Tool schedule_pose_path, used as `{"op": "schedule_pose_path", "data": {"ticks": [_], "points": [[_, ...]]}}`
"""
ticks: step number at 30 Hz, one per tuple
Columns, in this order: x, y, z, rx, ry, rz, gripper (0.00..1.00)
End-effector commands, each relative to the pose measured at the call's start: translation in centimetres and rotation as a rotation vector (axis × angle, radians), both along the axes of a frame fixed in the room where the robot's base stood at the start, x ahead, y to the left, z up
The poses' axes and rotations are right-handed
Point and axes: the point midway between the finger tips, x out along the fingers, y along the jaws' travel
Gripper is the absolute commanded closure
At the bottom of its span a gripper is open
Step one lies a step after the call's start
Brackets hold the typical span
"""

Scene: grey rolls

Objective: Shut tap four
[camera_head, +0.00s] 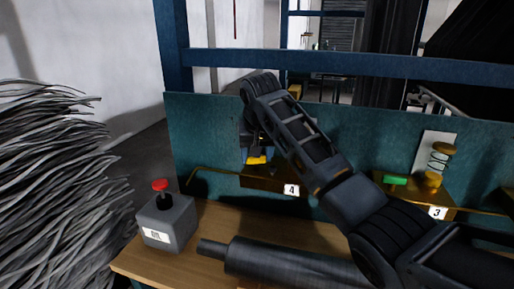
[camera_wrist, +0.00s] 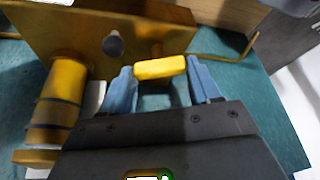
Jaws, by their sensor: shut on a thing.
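Tap four is a brass block (camera_head: 262,180) low on the teal panel, with a white label reading 4 (camera_head: 291,190). Its yellow handle (camera_head: 257,160) shows just above the block, partly hidden by my wrist. In the wrist view the yellow handle (camera_wrist: 160,67) lies crosswise between the two blue fingertips of my gripper (camera_wrist: 164,78), which are shut on its ends. The brass block (camera_wrist: 70,30) fills the upper left there, with a dark round knob (camera_wrist: 113,44) and a ribbed brass cylinder (camera_wrist: 60,100). The handle's joint to the block is partly hidden.
Tap three, with a green handle (camera_head: 395,180) and label 3 (camera_head: 437,212), is to the right. A grey box (camera_head: 168,222) with a red button (camera_head: 159,185) stands on the wooden bench (camera_head: 215,222). A dark grey roll (camera_head: 290,262) lies along the front. Grey strands (camera_head: 50,180) fill the left.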

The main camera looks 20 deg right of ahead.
Motion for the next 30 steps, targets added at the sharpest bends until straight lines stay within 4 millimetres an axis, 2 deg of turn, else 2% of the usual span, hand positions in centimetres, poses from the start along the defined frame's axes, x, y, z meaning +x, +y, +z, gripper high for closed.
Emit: {"op": "schedule_pose_path", "data": {"ticks": [6, 15, 30], "points": [[0.03, 0.23, 0.0, 0.0, 0.001, -0.175, 0.69], [0.1, 0.23, -0.01, 0.0, 0.001, -0.343, 0.69], [0.12, 0.21, -0.01, 0.0, 0.0, -0.41, 0.69]]}}
